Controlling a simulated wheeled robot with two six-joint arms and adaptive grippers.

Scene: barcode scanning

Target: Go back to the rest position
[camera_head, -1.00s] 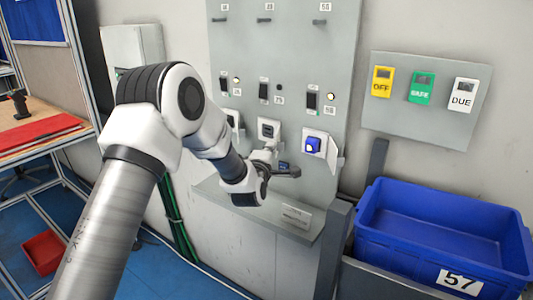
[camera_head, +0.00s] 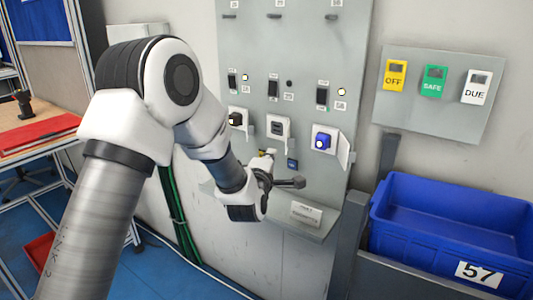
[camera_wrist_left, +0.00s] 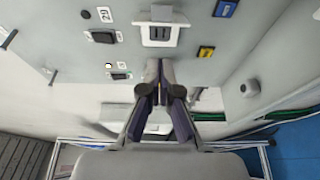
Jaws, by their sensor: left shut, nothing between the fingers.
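My left arm comes in from the left in the head view. Its gripper (camera_head: 268,162) is in front of the lower part of the grey panel (camera_head: 300,60), partly hidden by its own wrist. In the left wrist view the left gripper (camera_wrist_left: 160,68) has its fingers together with nothing between them, below a white socket (camera_wrist_left: 160,32) as pictured. The middle socket (camera_head: 279,129) looks empty. A blue plug (camera_head: 322,140) sits in the right socket, whose cover stands open, and a dark plug (camera_head: 236,118) sits in the left one. My right gripper is not in view.
A small shelf (camera_head: 317,232) sticks out below the panel. A blue crate (camera_head: 450,252) marked 57 stands at the right, under a board with OFF, SAFE and DUE tags (camera_head: 437,80). A table with a red mat (camera_head: 35,133) is at the left. Green cables (camera_head: 174,205) hang by the wall.

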